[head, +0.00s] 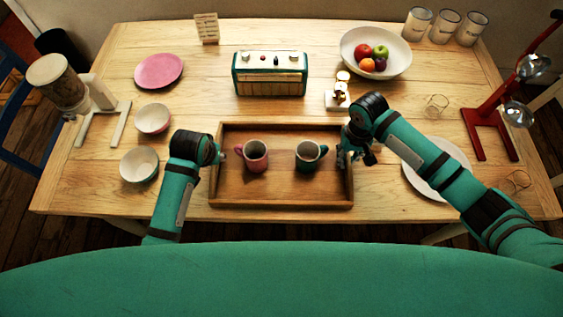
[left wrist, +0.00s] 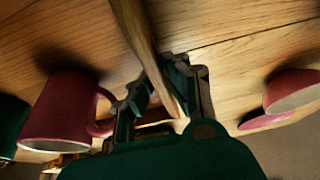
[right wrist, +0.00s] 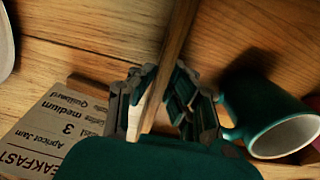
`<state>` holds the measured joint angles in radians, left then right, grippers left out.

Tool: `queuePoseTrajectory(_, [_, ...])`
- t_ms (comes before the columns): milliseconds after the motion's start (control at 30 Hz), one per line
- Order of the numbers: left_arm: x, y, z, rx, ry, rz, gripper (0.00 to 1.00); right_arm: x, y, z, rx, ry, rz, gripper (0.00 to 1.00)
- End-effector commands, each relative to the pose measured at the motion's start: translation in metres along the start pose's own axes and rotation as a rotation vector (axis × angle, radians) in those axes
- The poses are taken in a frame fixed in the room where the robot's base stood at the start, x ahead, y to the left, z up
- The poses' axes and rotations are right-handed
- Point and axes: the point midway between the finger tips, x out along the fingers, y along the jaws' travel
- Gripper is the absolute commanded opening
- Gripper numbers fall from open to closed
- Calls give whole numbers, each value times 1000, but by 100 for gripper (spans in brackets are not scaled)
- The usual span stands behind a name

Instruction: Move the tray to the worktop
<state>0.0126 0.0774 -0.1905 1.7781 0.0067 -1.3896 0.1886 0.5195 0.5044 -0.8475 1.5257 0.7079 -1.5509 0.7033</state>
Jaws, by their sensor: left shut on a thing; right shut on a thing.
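The wooden tray (head: 282,191) lies on the wooden table in the middle of the head view, with a pink mug (head: 256,157) and a green mug (head: 306,156) upright in it. My left gripper (head: 222,155) is at the tray's left side; in the left wrist view its fingers (left wrist: 160,100) are shut on the tray wall (left wrist: 140,35). My right gripper (head: 347,156) is at the right side; in the right wrist view its fingers (right wrist: 158,105) are shut on the opposite wall (right wrist: 176,40). The fingertips are partly hidden in the head view.
A radio (head: 270,74) and a small pale object (head: 338,94) stand behind the tray. Bowls (head: 140,165) are at left, a white plate (head: 425,184) at right under my right arm. A fruit bowl (head: 376,52), glass jars (head: 444,27) and a red stand (head: 489,137) are farther right.

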Motion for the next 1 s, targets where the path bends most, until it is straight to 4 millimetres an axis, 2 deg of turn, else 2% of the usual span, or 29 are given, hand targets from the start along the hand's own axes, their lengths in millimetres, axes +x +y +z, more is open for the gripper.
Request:
queuePoseTrajectory(667, [-4,0,-3,-1,4,1,0,-5,0,-1,0,3,-2,0])
queuePoseTrajectory(1000, [-31,0,-14,-1,3,0,0,-34,0,-1,0,3,-2,0])
